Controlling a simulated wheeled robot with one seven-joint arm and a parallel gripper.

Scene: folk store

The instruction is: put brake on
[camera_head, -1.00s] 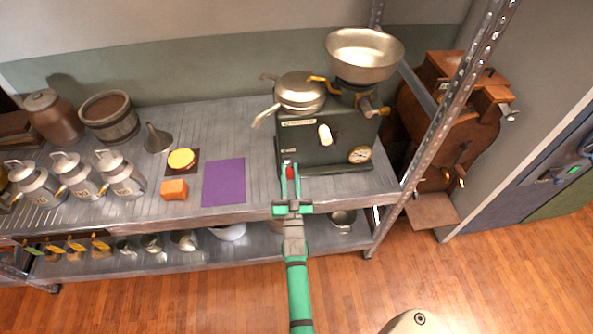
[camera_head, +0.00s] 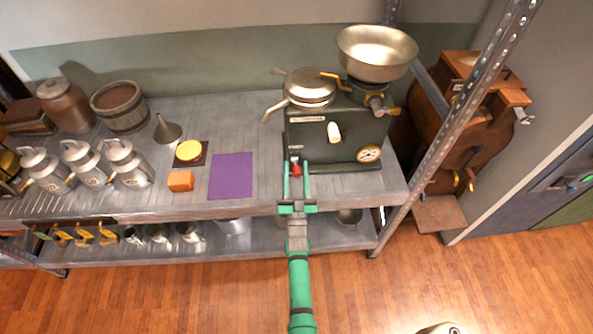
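A dark green-grey machine (camera_head: 339,131) stands at the right end of the metal shelf. A metal bowl sits on top of it, with a white knob (camera_head: 333,132) and a round gauge (camera_head: 369,154) on its front. A small red-tipped part (camera_head: 295,167) shows at its lower left front; I cannot tell for sure whether it is the brake. My green gripper (camera_head: 296,174) is at this corner, pointing at the machine. Its two fingers are apart, with the red part showing between them. Whether they touch it cannot be told.
Left of the machine lie a purple sheet (camera_head: 231,176), an orange block (camera_head: 180,181) and a yellow disc (camera_head: 188,150). A funnel (camera_head: 166,130) and several milk cans stand further left. A slotted metal post (camera_head: 455,116) rises close right of the machine.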

